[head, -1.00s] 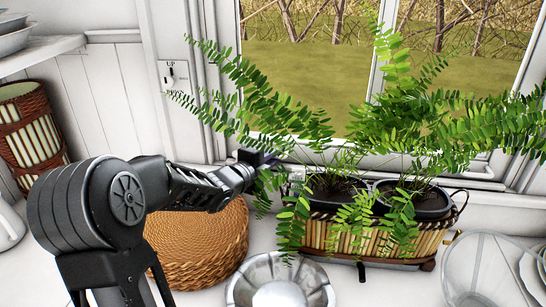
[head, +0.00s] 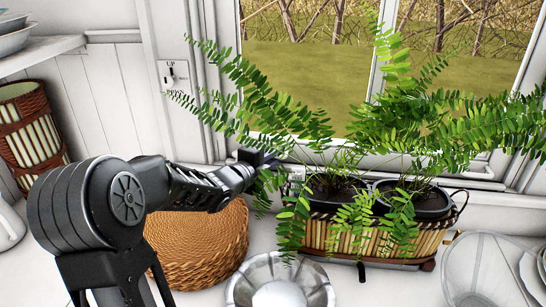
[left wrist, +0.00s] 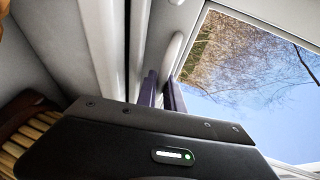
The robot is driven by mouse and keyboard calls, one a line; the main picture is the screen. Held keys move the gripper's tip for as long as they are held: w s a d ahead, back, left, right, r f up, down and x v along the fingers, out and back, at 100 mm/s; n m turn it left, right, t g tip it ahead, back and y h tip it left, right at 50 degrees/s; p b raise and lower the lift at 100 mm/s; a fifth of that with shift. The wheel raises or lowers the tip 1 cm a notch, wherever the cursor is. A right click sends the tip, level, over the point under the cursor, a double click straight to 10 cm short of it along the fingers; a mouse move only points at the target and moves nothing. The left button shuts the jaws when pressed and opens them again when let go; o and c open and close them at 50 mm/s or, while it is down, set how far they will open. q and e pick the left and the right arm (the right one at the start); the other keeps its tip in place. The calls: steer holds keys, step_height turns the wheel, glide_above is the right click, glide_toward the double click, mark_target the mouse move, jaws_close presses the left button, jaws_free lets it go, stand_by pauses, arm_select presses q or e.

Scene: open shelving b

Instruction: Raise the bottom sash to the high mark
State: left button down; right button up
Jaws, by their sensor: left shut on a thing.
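The bottom sash is a white framed window pane, with its upright bar (head: 382,52) showing in the head view. Its lower rail is mostly hidden behind a fern. My left gripper (head: 266,160) is at the lower left of the window, partly covered by fern leaves. In the left wrist view the left gripper's two fingers (left wrist: 162,94) point up toward the window, beside a white rounded handle (left wrist: 173,48) at the pane's left edge. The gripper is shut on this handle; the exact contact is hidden. My right gripper is out of view.
A fern in a bamboo planter (head: 342,238) stands right of the gripper. A round woven basket (head: 200,245) sits below my arm, with a metal bowl (head: 280,285) in front. A plate marked UP (head: 172,74) is on the wall. A tall basket (head: 28,130) stands at left.

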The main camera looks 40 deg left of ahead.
arm_select(q)
step_height(320, 180, up, 20)
steer(key=p, duration=1.2)
steer(key=shift+r, duration=0.1)
steer(key=c, duration=1.8)
jaws_free()
steer(key=shift+o, duration=0.2)
glide_toward(273, 86)
steer(key=s+d+r, duration=0.2)
steer(key=s+d, duration=0.1)
steer(key=shift+d, duration=0.15)
